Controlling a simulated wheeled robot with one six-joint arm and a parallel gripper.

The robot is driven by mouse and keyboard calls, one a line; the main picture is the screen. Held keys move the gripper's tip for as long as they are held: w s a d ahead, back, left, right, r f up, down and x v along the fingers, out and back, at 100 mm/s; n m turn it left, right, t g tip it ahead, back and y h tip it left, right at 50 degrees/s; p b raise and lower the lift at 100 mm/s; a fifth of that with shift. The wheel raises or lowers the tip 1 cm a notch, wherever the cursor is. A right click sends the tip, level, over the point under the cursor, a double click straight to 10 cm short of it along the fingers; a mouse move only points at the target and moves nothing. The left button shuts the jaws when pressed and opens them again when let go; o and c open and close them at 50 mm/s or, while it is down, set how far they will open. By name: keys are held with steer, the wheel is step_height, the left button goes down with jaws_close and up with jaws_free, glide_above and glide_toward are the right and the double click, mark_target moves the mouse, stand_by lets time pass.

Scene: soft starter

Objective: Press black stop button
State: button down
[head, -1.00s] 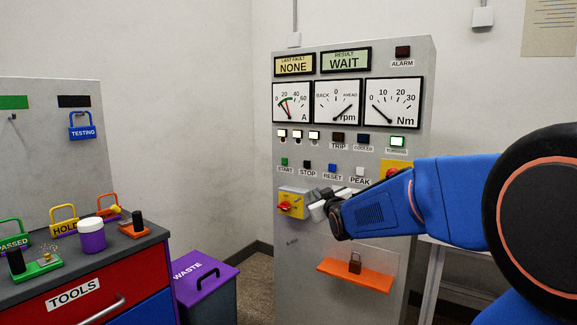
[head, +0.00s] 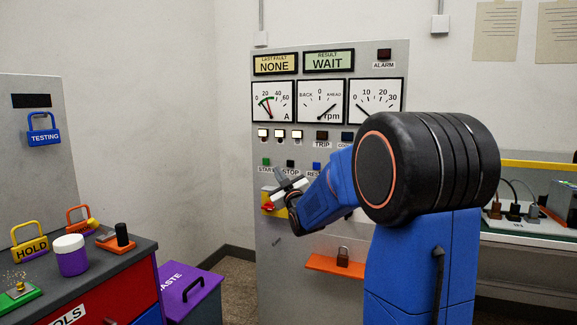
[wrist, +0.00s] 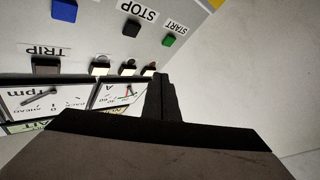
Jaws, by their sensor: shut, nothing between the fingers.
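The black stop button (head: 290,163) sits on the grey control cabinet (head: 330,225), above its STOP label, between the green start button (head: 266,161) and the blue reset button (head: 317,165). In the wrist view, upside down, the black button (wrist: 131,28) shows clear of my fingers, near the STOP label. My gripper (head: 283,182) is shut and empty, just below the STOP label in the head view, in front of the yellow-and-red switch (head: 268,208). In the wrist view its dark fingers (wrist: 161,85) point towards the panel; contact cannot be told.
Gauges and lamps fill the cabinet above the buttons. An orange shelf with a padlock (head: 343,256) juts out below. A tool cabinet (head: 110,275) and purple waste bin (head: 188,290) stand at left. A bench with plugs (head: 520,220) is at right.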

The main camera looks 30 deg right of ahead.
mark_target(290, 167)
steer(key=shift+w+d, duration=0.9)
steer(key=shift+d, duration=0.25)
steer(key=shift+w+d, duration=0.85)
steer(key=shift+d, duration=0.35)
steer(key=shift+w+d, duration=0.9)
steer(key=shift+d, duration=0.25)
steer(key=shift+w+d, duration=0.1)
steer(key=shift+d, duration=0.05)
steer(key=shift+w+d, duration=0.15)
steer(key=shift+d, duration=0.05)
steer(key=shift+w+d, duration=0.25)
steer(key=shift+d, duration=0.05)
stand_by(0.5)
stand_by(0.4)
steer(key=shift+s+a, duration=0.5)
steer(key=shift+a, duration=0.15)
steer(key=shift+s+a, duration=0.8)
steer(key=shift+a, duration=0.2)
steer(key=shift+s+a, duration=0.75)
steer(key=shift+a, duration=0.2)
